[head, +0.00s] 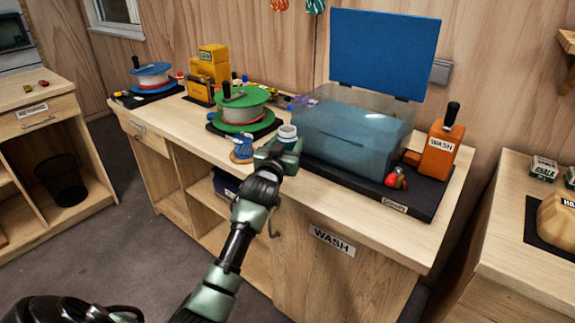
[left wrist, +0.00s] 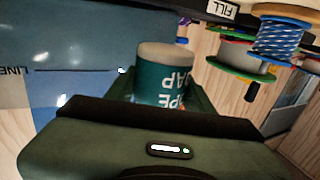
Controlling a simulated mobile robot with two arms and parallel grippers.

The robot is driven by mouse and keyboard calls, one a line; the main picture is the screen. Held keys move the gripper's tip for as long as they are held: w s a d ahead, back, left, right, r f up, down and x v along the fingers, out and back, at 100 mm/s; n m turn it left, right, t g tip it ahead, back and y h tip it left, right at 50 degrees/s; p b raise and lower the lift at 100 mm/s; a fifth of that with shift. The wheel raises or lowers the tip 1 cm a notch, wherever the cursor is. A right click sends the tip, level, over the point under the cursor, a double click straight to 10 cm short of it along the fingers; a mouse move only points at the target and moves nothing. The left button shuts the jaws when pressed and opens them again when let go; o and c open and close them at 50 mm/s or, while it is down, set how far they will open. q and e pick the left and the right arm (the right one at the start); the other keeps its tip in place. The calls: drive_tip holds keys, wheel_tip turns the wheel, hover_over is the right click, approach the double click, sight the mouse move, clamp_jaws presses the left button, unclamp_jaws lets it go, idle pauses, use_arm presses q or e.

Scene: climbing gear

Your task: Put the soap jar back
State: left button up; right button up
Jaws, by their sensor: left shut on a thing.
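The soap jar (head: 287,133) is a small teal jar with a pale lid, and partly legible lettering on its side shows in the left wrist view (left wrist: 163,88). My left gripper (head: 281,152) is shut on it, with the jar between the fingers. In the head view the jar is over the front part of the bench, just left of the clear blue tub. The gripper hides its lower part, so I cannot tell whether it touches the bench. My right gripper is not in view.
The clear blue tub (head: 345,140) has a raised blue lid (head: 383,50) and stands on a black base. An orange WASH block (head: 440,148) is at its right. A small blue-and-white spool (head: 241,148) and a green reel (head: 241,106) are left of the jar.

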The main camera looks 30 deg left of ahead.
use_arm(q)
drive_tip(key=shift+f, duration=3.55)
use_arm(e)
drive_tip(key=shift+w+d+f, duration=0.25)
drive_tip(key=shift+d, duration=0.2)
use_arm(q)
drive_tip(key=shift+f, duration=0.1)
drive_tip(key=o, duration=1.5)
drive_tip(key=shift+s+d, duration=0.1)
drive_tip(key=v, duration=1.1)
drive_tip(key=shift+s, duration=0.35)
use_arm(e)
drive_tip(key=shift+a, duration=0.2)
use_arm(q)
drive_tip(key=shift+d, duration=0.1)
